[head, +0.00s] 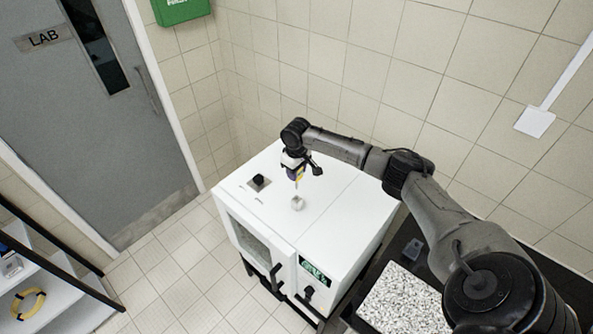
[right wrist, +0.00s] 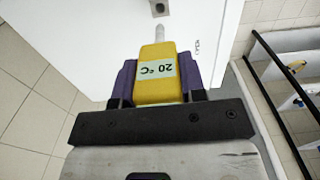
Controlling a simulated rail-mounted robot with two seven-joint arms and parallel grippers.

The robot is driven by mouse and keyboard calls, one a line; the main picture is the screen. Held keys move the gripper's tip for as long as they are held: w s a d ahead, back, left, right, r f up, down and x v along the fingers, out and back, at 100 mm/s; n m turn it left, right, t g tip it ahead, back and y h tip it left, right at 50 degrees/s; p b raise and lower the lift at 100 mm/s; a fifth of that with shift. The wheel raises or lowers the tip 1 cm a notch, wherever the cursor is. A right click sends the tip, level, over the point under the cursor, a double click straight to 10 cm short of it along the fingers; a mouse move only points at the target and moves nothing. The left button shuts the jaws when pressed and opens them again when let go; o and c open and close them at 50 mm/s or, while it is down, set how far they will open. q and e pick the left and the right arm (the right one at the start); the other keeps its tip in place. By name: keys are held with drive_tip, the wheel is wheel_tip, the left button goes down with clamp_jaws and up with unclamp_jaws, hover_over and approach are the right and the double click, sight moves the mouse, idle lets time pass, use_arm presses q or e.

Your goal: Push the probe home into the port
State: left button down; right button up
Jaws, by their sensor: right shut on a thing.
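The probe has a yellow body (right wrist: 158,75) with a "20 °C" label and a pale metal tip. My right gripper (right wrist: 157,82) is shut on the yellow body, with a purple finger on each side. In the head view, my right gripper (head: 297,172) holds the probe above the top of a white cabinet (head: 335,205), tip downward. The port (head: 297,203) is a small pale fitting on the cabinet top, just below the probe. In the right wrist view, the port (right wrist: 158,8) shows a dark hole at the top edge, apart from the tip. My left gripper is out of view.
A black knob-like fitting (head: 258,181) stands on the cabinet top to the left. The cabinet front has a window and a green display (head: 314,271). A speckled slab (head: 403,302) lies on a dark surface at right. A tiled wall stands behind.

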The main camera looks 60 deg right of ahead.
drive_tip(key=shift+r+p, duration=0.1)
drive_tip(key=shift+p, duration=0.35)
wheel_tip(320, 180, down, 4)
drive_tip(key=shift+f+b, duration=0.1)
drive_tip(key=shift+b, duration=0.85)
drive_tip(key=shift+f, duration=0.4)
drive_tip(key=shift+f, duration=0.3)
drive_tip(key=shift+f, duration=0.35)
drive_tip(key=shift+f, duration=0.25)
